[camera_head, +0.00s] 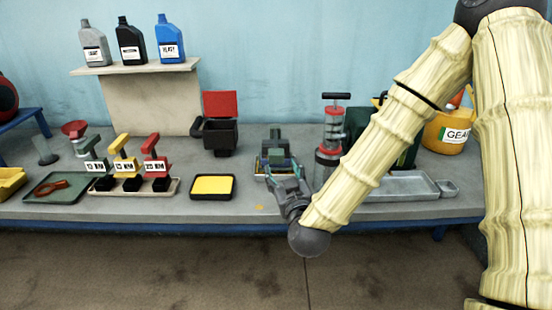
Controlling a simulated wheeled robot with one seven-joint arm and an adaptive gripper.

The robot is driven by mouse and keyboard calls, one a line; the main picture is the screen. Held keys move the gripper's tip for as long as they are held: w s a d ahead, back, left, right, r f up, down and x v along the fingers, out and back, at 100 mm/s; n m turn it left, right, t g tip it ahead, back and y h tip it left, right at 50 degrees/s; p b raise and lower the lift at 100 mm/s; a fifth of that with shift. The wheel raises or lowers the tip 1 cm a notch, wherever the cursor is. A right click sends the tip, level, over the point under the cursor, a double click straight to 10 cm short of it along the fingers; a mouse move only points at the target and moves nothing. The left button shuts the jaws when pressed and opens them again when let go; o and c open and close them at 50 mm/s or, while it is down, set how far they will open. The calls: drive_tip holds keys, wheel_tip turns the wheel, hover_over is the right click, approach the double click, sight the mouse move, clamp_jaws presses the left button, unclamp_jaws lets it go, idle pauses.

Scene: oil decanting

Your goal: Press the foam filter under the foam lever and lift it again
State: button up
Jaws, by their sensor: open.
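A dark grey-green press-like device (277,146) stands on the bench behind my gripper and seems to be the foam lever. A little yellow shows low at its base, which may be the foam filter; it is mostly hidden by my gripper, so I cannot tell whether it is pressed. My gripper (283,173) is open, low in front of the device. I cannot tell whether its fingers touch the device.
A black tray with a yellow pad (212,185) lies to the left. Labelled stamp-like tools (125,160) stand beyond it. A red-lidded black bin (220,134) is behind. A red-banded cylinder (333,133) and a grey metal tray (399,186) are to the right.

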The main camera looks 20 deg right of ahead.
sight(277, 158)
drive_tip(key=w, duration=0.6)
drive_tip(key=w+p, duration=0.1)
drive_tip(key=w, duration=0.2)
drive_tip(key=shift+w+d, duration=0.2)
drive_tip(key=shift+d, duration=0.2)
clamp_jaws()
